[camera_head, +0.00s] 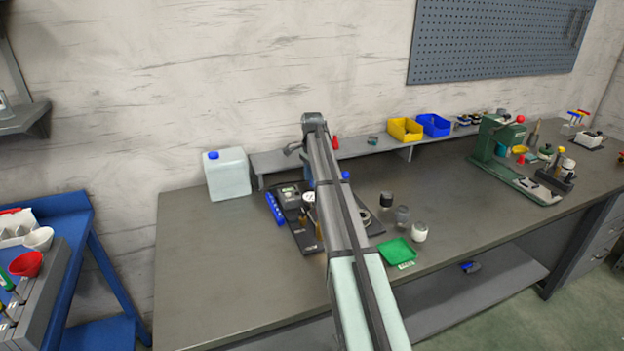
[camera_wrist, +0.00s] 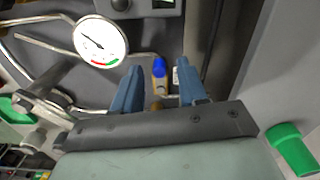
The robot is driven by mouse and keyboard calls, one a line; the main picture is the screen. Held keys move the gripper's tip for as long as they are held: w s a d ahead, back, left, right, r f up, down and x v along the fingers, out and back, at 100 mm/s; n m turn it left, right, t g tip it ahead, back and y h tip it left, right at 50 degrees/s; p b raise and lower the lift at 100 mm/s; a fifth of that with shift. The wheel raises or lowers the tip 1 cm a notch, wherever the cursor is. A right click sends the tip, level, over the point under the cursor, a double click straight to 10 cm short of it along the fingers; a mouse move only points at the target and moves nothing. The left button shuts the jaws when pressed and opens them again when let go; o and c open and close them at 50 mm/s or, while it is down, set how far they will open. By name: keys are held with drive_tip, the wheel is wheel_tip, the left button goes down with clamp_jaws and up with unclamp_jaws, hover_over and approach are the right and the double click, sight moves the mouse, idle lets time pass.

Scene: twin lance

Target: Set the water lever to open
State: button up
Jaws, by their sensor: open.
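In the wrist view a small lever with a rounded blue tip (camera_wrist: 159,67) and a brass-coloured stem stands between the two blue fingers of my gripper (camera_wrist: 160,64). The fingers are spread, with a visible gap on each side of the tip. Whether the fingers are level with the tip in depth is hard to tell. I take this blue-tipped lever for the water lever; no label on it is readable. In the head view my arm covers most of the apparatus, and my gripper's fingertips are hidden. A blue knob (camera_head: 346,175) shows just right of my arm.
A round white gauge (camera_wrist: 100,42) sits left of the lever, with bent metal tubes around it. In the head view a green tray (camera_head: 398,251) and several small jars stand right of the arm. A white jug (camera_head: 228,174) stands back left. The bench's front left is clear.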

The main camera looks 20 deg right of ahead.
wheel_tip(320, 180, up, 13)
idle(0.5)
idle(0.3)
